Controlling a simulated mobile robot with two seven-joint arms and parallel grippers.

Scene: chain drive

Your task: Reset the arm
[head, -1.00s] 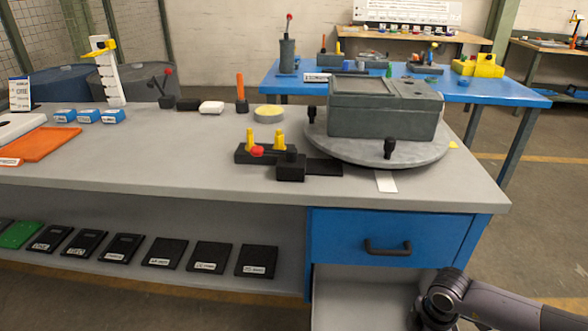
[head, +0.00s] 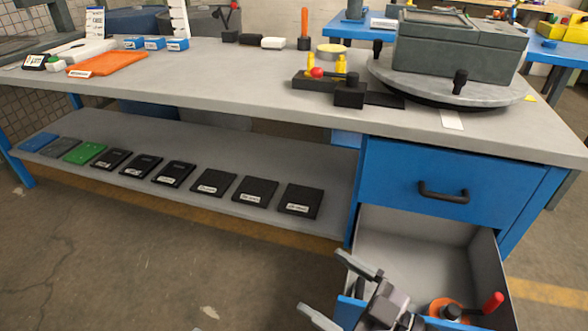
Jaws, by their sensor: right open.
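My right gripper (head: 322,282) is at the bottom of the head view, with its two grey fingers spread apart and nothing visible between them. It is at the front left of the open lower drawer (head: 400,248), by the drawer's blue front edge. I cannot tell whether it touches the drawer. The drawer holds an orange round item and a tool with a red handle (head: 492,302), partly hidden behind the gripper. My left gripper is not in view.
A closed blue drawer (head: 400,190) with a black handle is above the open one. The workbench (head: 230,85) carries a grey box (head: 455,48) on a round turntable. Black flat boxes lie on the lower shelf (head: 215,150). The floor at left is clear.

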